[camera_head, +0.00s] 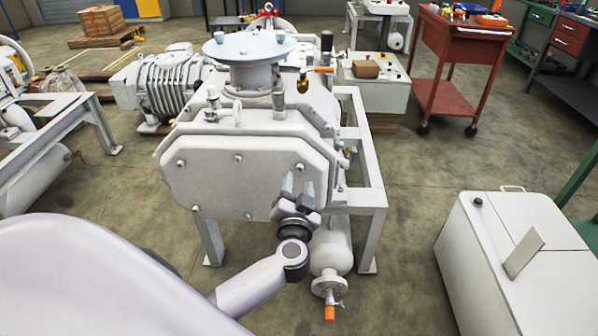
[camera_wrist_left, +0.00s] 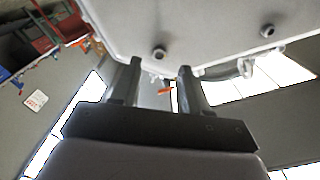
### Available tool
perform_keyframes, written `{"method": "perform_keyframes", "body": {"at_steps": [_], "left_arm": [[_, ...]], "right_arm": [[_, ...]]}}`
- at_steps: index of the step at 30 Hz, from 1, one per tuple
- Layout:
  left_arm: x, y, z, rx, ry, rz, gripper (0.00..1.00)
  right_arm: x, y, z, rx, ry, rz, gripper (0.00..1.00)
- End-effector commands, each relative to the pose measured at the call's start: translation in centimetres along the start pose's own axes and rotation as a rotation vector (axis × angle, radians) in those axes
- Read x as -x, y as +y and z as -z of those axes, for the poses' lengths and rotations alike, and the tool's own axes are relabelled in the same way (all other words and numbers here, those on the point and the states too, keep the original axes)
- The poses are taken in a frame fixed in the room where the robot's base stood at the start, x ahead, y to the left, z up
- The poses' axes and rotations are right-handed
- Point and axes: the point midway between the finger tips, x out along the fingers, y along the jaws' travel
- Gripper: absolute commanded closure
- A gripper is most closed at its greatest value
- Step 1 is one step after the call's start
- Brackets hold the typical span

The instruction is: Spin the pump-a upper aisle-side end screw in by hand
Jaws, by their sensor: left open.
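The pump (camera_head: 240,120) stands in the middle with its pale eight-sided end plate (camera_head: 215,185) facing me. Small round screw heads sit around the plate's edge. The upper right screw (camera_head: 299,167) is just above my left gripper (camera_head: 297,178). My left gripper is open, with its two dark fingers pointing up along the right part of the plate. In the left wrist view a screw (camera_wrist_left: 159,52) shows between and just beyond the fingertips (camera_wrist_left: 159,70), with nothing gripped. A second screw (camera_wrist_left: 267,30) is farther right. Whether the fingers touch the plate cannot be told. My right gripper is not in view.
A grey frame (camera_head: 370,195) carries the pump. A cylinder with an orange-handled valve (camera_head: 330,312) hangs below the gripper. A white cabinet (camera_head: 510,250) stands at the right, and a red cart (camera_head: 460,60) behind it. The floor between pump and cabinet is clear.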

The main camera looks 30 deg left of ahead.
Motion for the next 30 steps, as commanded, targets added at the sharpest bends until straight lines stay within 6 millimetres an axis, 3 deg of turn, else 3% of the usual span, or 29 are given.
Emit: {"method": "perform_keyframes", "body": {"at_steps": [3,9,20,24,30], "left_arm": [[-1.8,-0.1,0.1,-0.002,0.000,0.000,0.55],[-3.6,0.0,0.0,-0.001,0.000,-0.002,0.55],[-4.1,0.1,0.0,0.000,-0.001,-0.003,0.55],[-4.1,0.1,0.0,0.000,-0.001,-0.003,0.97],[-4.1,0.1,0.0,-0.002,-0.001,-0.003,1.00]], "right_arm": [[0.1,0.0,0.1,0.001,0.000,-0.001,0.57],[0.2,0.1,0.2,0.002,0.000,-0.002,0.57],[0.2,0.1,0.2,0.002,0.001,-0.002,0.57],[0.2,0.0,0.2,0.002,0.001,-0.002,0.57],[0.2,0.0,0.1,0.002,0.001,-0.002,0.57]]}}
